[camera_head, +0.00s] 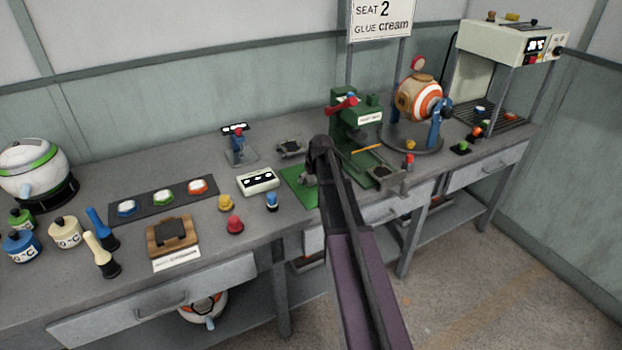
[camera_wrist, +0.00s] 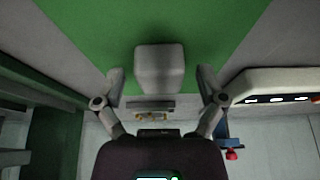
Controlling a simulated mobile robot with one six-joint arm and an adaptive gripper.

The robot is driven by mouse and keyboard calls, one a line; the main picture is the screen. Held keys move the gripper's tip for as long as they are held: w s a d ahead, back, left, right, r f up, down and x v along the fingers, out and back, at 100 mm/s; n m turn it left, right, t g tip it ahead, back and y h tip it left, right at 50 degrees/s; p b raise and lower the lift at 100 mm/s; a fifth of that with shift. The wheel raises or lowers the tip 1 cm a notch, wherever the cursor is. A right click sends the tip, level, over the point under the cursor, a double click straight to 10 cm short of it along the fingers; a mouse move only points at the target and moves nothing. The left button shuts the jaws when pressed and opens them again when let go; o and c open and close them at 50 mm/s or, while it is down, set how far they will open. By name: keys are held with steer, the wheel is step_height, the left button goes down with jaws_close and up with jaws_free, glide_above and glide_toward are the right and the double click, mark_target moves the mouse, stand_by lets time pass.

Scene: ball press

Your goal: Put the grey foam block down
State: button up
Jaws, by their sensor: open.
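The grey foam block (camera_wrist: 160,70) rests on the green mat (camera_wrist: 90,35) in the wrist view. My gripper (camera_wrist: 160,78) is open around it, one finger on each side. A gap shows between the block and each fingertip. My arm hides the rest of the block and most of my gripper there.
The green press (camera_head: 358,130) stands close to the right of my arm. A white display box (camera_head: 258,181) is left of the mat, with a blue stand (camera_head: 238,150) behind.

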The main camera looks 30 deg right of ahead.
steer(key=shift+r, duration=0.15)
steer(key=p+v, duration=1.1)
steer(key=v, duration=0.1)
stand_by(0.6)
stand_by(0.6)
steer(key=s+a+f+g, duration=0.1)
steer(key=s+a+g, duration=0.3)
steer(key=s+a, duration=1.7)
steer(key=a, duration=0.2)
steer(key=shift+a+f+g, duration=0.15)
steer(key=shift+a+g, duration=0.1)
steer(key=shift+g, duration=0.05)
steer(key=shift+w, duration=0.1)
